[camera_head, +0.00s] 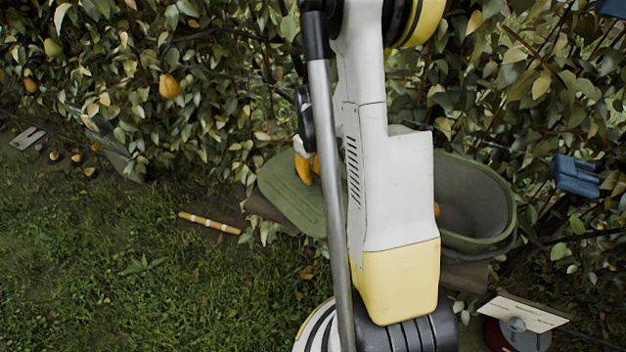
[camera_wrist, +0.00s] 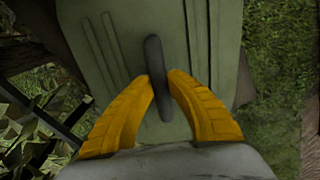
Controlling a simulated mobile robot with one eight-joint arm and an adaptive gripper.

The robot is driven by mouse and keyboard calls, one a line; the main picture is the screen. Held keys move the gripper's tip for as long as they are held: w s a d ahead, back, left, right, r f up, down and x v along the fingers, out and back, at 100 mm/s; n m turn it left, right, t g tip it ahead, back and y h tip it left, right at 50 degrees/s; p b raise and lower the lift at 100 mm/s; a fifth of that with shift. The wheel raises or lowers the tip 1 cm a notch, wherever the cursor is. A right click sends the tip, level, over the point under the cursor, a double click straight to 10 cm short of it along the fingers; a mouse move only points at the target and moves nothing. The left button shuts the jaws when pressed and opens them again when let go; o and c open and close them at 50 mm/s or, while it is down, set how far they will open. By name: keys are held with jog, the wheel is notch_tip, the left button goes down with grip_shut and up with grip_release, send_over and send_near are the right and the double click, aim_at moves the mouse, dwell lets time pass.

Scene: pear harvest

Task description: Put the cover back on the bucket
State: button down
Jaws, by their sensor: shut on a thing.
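The cover is a green ribbed lid (camera_head: 292,190), seen in the head view left of my arm, beside the bucket. It also fills the middle of the wrist view (camera_wrist: 88,22). My gripper (camera_wrist: 162,84) has its yellow fingers closed on the cover's dark handle. In the head view the fingers (camera_head: 306,168) show just above the lid, partly behind my arm. The green bucket (camera_head: 512,220) stands right of my arm with its top open; its left part is hidden by my arm. I cannot tell whether the cover is lifted or resting.
A wooden plank (camera_head: 266,210) runs beneath the lid. A striped stick (camera_head: 209,223) lies on the grass at left. Leafy branches with a pear (camera_head: 169,86) rise behind. A blue object (camera_head: 575,177) hangs right of the bucket, and a pale board (camera_head: 521,312) stands in front.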

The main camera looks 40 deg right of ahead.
jog(key=shift+s, duration=0.15)
jog(key=shift+f, duration=0.3)
jog(key=c, duration=1.4)
grip_release()
jog(key=shift+r, duration=0.1)
